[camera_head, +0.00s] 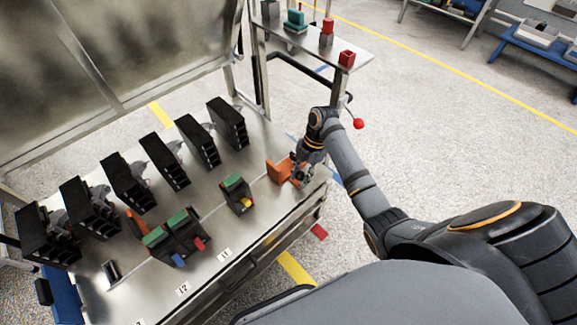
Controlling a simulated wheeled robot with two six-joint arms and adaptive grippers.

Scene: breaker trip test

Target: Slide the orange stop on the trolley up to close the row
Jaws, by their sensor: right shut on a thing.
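The orange stop (280,171) stands near the right end of the trolley top (215,207). My right gripper (297,176) is at its right side and is shut on it; the fingertips are partly hidden. A single dark breaker with a green top and yellow lever (237,193) stands to the left of the stop, with a gap between them. Farther left is a group of breakers with green tops (177,236), with red and blue levers. Another orange piece (137,222) shows at the left end of that group. My left gripper is not in view.
Several black racks (165,160) line the back of the trolley. Labels such as L1 (225,255) mark its front edge. A side shelf (318,40) with red and green items stands behind. The strip between the stop and the single breaker is clear.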

